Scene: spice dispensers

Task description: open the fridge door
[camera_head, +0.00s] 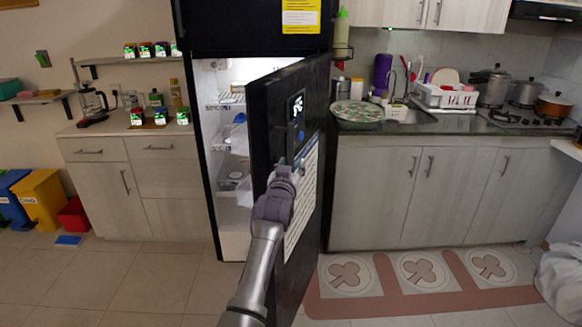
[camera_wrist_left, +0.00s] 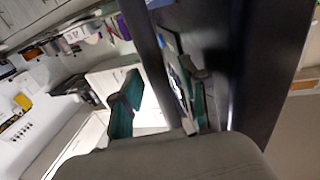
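The black fridge door (camera_head: 263,140) stands partly open in the head view, its free edge swung out from the fridge body. The lit interior (camera_head: 232,130) with shelves shows to its left. The door's front bears a small display and a white sheet. My left gripper (camera_head: 284,172) is at the front face, near the free edge. In the left wrist view its two teal-padded fingers (camera_wrist_left: 160,100) are spread apart. A dark upright bar (camera_wrist_left: 148,55), perhaps the handle or door edge, runs between them; contact is unclear. My right gripper is not in view.
Counters with cabinets (camera_head: 415,190) stand right of the fridge, and a lower cabinet (camera_head: 152,190) stands left. A patterned mat (camera_head: 420,270) lies on the floor at right. Bins (camera_head: 43,195) stand far left. The floor before the left cabinet is clear.

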